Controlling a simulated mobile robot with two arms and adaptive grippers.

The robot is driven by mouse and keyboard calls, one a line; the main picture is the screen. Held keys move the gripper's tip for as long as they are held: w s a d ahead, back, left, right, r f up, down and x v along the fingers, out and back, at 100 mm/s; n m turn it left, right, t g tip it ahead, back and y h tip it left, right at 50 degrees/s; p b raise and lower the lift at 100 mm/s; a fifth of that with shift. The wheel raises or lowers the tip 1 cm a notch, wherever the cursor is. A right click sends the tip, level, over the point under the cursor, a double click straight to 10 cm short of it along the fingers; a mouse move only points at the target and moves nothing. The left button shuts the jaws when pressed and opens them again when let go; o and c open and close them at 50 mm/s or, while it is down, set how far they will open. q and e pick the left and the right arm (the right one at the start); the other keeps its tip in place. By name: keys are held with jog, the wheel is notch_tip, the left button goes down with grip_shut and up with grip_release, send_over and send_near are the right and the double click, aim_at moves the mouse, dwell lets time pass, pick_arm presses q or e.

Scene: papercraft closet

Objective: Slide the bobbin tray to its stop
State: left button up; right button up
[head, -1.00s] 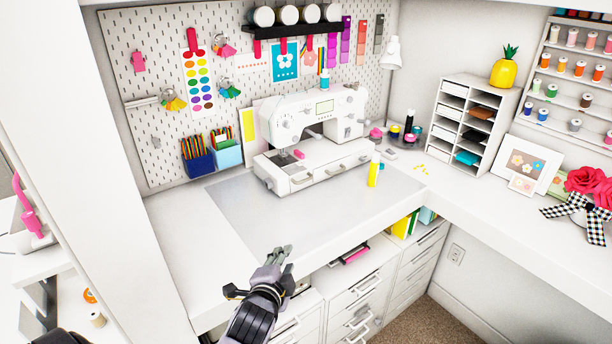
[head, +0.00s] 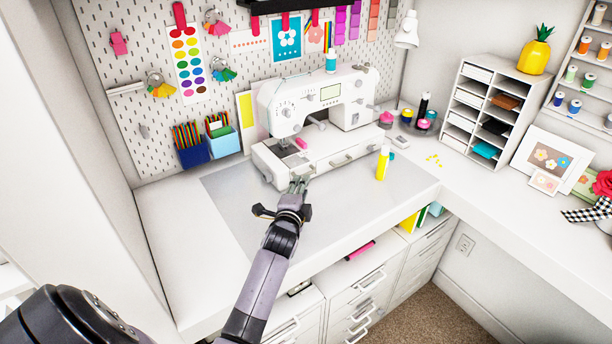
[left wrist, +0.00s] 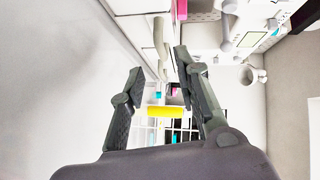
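The white sewing machine (head: 318,105) stands on a grey mat (head: 225,195) on the white desk. Its low front base (head: 325,165) carries small grey handles (head: 340,159); I cannot tell which part is the bobbin tray. My left gripper (head: 299,184) is just in front of the base's left front corner, fingers pointing toward it; contact cannot be told. In the left wrist view the left gripper (left wrist: 162,72) has its two fingers apart, with nothing held between them. My right gripper is not in view.
A yellow bottle (head: 382,164) stands to the right of the machine's front. Pencil cups (head: 191,150) stand at the back left under the pegboard (head: 140,95). A white shelf unit (head: 487,110) is at the right. The mat's left part is clear.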

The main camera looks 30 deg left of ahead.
aim_at(300, 168)
pick_arm(q)
jog(key=x, duration=0.2)
jog(key=shift+w+a+r, duration=0.1)
jog(key=shift+w+r, duration=0.05)
jog(key=shift+w, duration=0.3)
jog(key=shift+x, duration=1.5)
jog(key=shift+c, duration=1.4)
grip_shut()
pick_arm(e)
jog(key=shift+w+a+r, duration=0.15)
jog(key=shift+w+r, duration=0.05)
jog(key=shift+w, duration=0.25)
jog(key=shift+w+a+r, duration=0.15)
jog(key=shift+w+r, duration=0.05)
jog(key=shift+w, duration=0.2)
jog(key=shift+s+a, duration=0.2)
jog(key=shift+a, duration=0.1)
